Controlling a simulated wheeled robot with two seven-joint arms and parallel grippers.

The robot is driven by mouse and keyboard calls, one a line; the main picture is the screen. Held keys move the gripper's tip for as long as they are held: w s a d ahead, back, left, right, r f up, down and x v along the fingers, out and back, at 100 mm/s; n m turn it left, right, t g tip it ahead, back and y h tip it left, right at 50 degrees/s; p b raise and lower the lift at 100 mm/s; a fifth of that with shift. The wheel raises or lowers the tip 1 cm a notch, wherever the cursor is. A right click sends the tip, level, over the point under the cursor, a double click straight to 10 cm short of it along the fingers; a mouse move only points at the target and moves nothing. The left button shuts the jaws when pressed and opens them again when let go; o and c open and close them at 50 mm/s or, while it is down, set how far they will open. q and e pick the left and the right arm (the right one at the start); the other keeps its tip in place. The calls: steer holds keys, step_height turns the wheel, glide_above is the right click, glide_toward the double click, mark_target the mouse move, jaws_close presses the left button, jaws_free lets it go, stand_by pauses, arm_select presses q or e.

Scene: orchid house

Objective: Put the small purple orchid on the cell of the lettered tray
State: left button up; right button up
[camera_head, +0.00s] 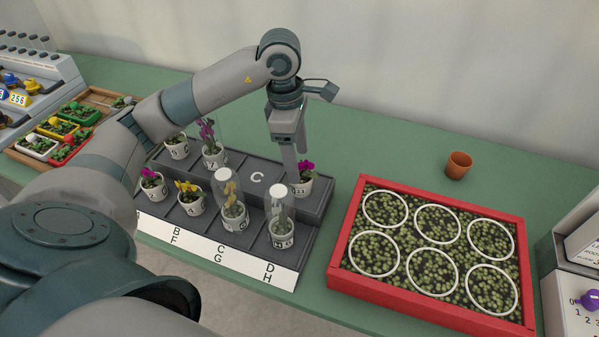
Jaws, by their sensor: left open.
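The lettered tray (222,250) is a dark stepped holder with two rows of cells and a white letter strip in front. A small purple orchid (304,181) in a white pot marked 11 stands in the back right cell. Another small purple orchid (152,184) stands at the front left, and a taller purple one (212,150) in the back row. The back-row cell showing C (257,178) is empty. My left gripper (291,172) is open and points down at the pot marked 11; its fingers partly cover that pot's left side, and I cannot tell whether they touch. My right gripper is out of view.
Glass covers stand over two front plants (231,203), (281,222), near my left gripper. A yellow-flowered pot (189,199) stands beside them. A red-framed box (343,250) with white rings is at the right, a terracotta pot (458,165) behind it. Green table is clear behind the tray.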

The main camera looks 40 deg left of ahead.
arm_select(q)
steer(key=shift+s+a+r+b, duration=0.1)
steer(key=shift+a+r+b, duration=0.1)
steer(key=shift+r, duration=1.1)
steer(key=shift+s+a+r+b, duration=0.1)
steer(key=shift+r+b, duration=0.1)
steer(key=shift+r, duration=1.05)
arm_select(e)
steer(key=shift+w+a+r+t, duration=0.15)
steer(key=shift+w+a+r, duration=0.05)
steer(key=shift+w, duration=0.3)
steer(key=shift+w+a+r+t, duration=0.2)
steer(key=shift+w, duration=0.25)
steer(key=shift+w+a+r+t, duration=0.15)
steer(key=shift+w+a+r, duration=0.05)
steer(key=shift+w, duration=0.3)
